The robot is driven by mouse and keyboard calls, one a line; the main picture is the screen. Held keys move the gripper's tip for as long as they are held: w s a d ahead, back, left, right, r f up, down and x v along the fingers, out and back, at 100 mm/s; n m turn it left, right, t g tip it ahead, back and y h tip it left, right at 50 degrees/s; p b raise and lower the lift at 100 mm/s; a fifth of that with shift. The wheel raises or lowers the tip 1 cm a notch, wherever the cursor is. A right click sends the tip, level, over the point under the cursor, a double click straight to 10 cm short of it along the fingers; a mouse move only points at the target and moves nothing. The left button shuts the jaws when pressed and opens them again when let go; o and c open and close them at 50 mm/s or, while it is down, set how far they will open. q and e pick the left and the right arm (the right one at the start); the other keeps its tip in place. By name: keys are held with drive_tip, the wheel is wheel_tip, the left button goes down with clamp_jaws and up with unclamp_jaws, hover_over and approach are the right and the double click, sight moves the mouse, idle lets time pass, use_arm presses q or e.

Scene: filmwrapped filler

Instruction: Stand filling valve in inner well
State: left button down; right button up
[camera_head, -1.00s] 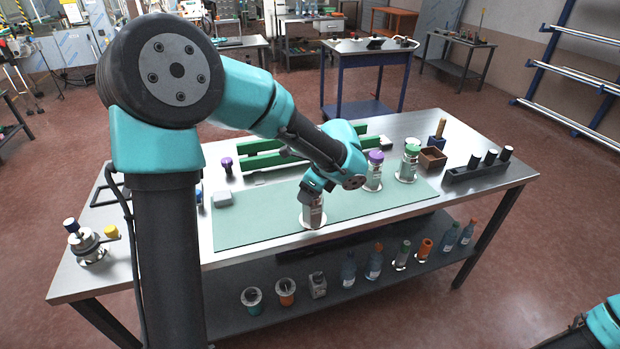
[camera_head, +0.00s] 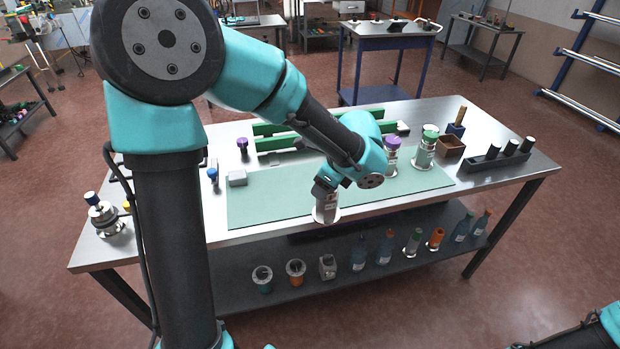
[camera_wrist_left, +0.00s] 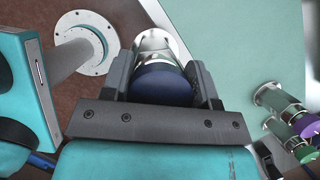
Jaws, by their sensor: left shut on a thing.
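In the left wrist view the two fingers flank the dark blue cap (camera_wrist_left: 162,86). The cylinder looks upright, with a round metal base below it; I cannot tell whether it rests on the table or just above it. I cannot tell for sure which item is the filling valve or the inner well. My right gripper is out of view; only part of that arm shows at the bottom right.
Purple-capped (camera_head: 391,158) and green-capped (camera_head: 425,150) cylinders stand right of my gripper. A black rack (camera_head: 495,165) and brown box (camera_head: 450,146) are farther right. Green rails (camera_head: 285,142) lie behind. A blue-knobbed metal fitting (camera_head: 103,215) stands left. The mat's left part (camera_head: 265,205) is clear.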

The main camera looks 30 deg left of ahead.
use_arm(q)
drive_tip(key=w+a+r, duration=0.1)
drive_tip(key=w+a, duration=0.4)
drive_tip(key=a, duration=0.9)
drive_tip(key=w+a+r, duration=0.1)
drive_tip(key=w+a, duration=0.3)
drive_tip(key=a, duration=0.9)
drive_tip(key=s+a+r, duration=0.1)
drive_tip(key=s+a, duration=0.2)
drive_tip(key=a, duration=0.7)
drive_tip(key=s+a+r, duration=0.1)
drive_tip(key=s+a, duration=0.3)
drive_tip(key=a, duration=0.6)
drive_tip(key=s+a+r, duration=0.1)
drive_tip(key=s+a, duration=0.2)
drive_tip(key=a, duration=0.8)
drive_tip(key=shift+s, duration=0.3)
wheel_tip(320, 180, down, 6)
